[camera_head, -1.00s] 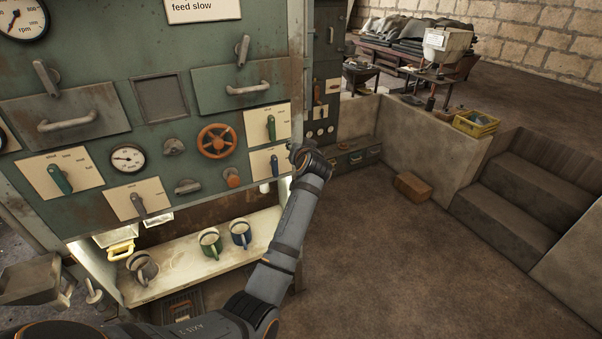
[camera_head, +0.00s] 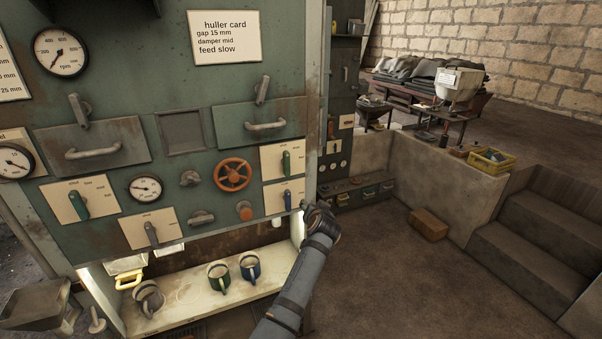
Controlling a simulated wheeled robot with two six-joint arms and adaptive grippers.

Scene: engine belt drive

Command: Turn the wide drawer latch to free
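Two drawers sit in the green panel. The left drawer (camera_head: 120,140) looks the wider in the picture and seems shut. Its grey latch (camera_head: 79,111) is above the handle, close to upright, its upper end leaning a little left. The right drawer (camera_head: 234,122) has a similar latch (camera_head: 262,90), close to upright, its upper end leaning a little right. My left gripper (camera_head: 308,208) is at the panel's lower right edge, well away from both latches. Its fingers are too dark and small to tell open from shut. My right gripper is out of view.
Below the drawers are dials, several levers and an orange handwheel (camera_head: 232,175). A shelf (camera_head: 190,304) below holds green and blue mugs (camera_head: 219,277). A card (camera_head: 224,37) hangs above. Open floor (camera_head: 400,285) lies right of the panel, with a brown box (camera_head: 428,224) and steps.

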